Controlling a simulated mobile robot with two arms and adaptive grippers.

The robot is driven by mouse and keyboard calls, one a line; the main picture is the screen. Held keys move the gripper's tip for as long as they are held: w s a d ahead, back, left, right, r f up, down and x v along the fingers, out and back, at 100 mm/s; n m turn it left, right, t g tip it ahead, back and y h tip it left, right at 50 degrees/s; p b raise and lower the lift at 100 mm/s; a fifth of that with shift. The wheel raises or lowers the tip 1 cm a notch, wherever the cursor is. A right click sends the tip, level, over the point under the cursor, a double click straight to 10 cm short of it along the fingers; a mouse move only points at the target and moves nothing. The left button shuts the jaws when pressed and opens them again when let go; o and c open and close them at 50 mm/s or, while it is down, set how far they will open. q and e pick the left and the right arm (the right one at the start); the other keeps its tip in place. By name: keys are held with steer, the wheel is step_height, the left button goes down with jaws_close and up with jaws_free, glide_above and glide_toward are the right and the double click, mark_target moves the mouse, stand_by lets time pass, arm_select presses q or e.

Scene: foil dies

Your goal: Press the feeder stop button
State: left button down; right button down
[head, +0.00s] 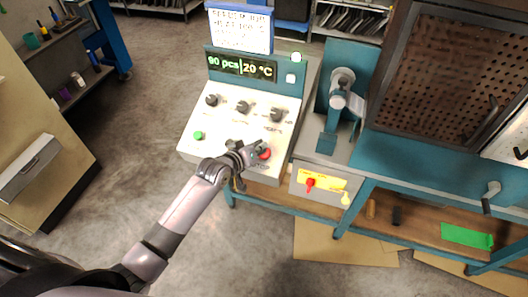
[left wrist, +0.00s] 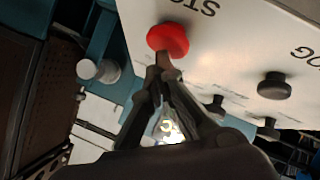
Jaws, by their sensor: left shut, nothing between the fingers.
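The red stop button (head: 265,154) is at the lower right of the white sloped control panel (head: 222,125). In the left wrist view the red button (left wrist: 168,40) stands out from the panel under the letters "STO", partly cut off. My left gripper (head: 252,153) is shut and empty, with its fingertips at the red button. In the left wrist view the fingertips (left wrist: 164,60) overlap the button's lower edge; I cannot tell whether the button is pressed in. My right gripper is not in view.
A green button (head: 198,135) and several black knobs (head: 277,115) share the panel. A display (head: 242,67) above reads "90 pcs | 20 °C". A red switch on a yellow plate (head: 322,180) is to the right. A teal press (head: 340,100) stands beside the panel.

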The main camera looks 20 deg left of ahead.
arm_select(q)
steer(key=shift+w+f+b, duration=0.1)
steer(key=shift+f+b, duration=0.2)
steer(key=shift+f, duration=0.2)
stand_by(0.6)
steer(key=shift+s+r+p, duration=0.2)
steer(key=shift+r+p, duration=0.3)
steer(key=shift+p, duration=0.15)
steer(key=shift+s+r+p, duration=0.15)
steer(key=shift+r+p, duration=0.35)
steer(key=shift+p, duration=0.1)
steer(key=r+p, duration=0.1)
steer(key=p, duration=0.1)
steer(key=s+r+p, duration=0.1)
steer(key=r+p, duration=0.2)
steer(key=p, duration=0.1)
steer(key=shift+s+r, duration=0.25)
steer(key=shift+r, duration=0.15)
steer(key=shift+f, duration=0.1)
